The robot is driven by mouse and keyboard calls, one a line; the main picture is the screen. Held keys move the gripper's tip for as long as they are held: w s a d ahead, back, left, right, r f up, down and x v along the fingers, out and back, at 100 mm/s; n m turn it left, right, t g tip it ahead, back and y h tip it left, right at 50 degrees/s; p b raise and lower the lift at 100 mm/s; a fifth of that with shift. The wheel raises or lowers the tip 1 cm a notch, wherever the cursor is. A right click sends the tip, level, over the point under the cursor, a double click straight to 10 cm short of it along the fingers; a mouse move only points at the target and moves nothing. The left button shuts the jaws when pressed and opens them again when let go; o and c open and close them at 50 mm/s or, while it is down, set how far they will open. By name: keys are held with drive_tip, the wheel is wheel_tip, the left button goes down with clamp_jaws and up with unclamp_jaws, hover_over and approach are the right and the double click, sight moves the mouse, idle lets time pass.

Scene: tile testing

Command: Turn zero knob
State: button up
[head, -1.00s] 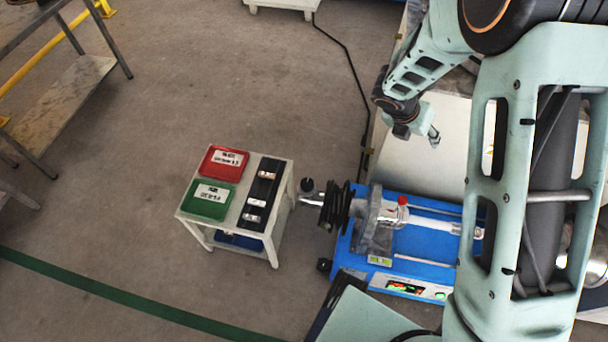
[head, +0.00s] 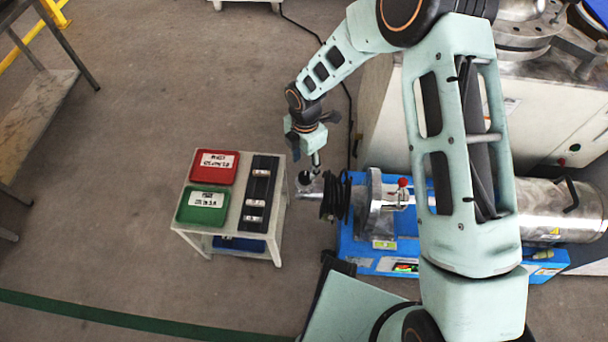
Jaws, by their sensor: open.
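The blue-based testing machine (head: 352,258) stands right of a small white trolley. It has a grey upright frame (head: 374,215), a black ribbed bellows (head: 336,196) and a small lit display (head: 405,267). A red-topped knob (head: 403,183) sits on top of the frame, and a black ball (head: 306,177) is at its left end. I cannot tell which part is the zero knob. My gripper (head: 316,161) is open and points down just above the black ball, close to it. I cannot tell if they touch. My arm hides the machine's right middle part.
The white trolley (head: 278,240) holds a red tray (head: 214,166), a green tray (head: 203,206) and a black strip (head: 258,195) with several small pieces. A large pale cabinet (head: 500,105) stands behind the machine. The floor left of the trolley is clear.

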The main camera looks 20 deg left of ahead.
sight(305, 176)
wheel_tip(305, 176, down, 6)
drive_tip(key=shift+f+b, duration=0.2)
drive_tip(key=shift+b, duration=0.5)
drive_tip(key=shift+c, duration=0.2)
drive_tip(key=c, duration=1.1)
drive_tip(key=shift+m, duration=0.4)
drive_tip(key=m, duration=0.3)
drive_tip(key=shift+b, duration=0.35)
drive_tip(key=m, duration=0.3)
drive_tip(key=shift+m+b, duration=0.3)
drive_tip(key=m+b, duration=0.1)
drive_tip(key=m, duration=0.5)
drive_tip(key=shift+m, duration=0.4)
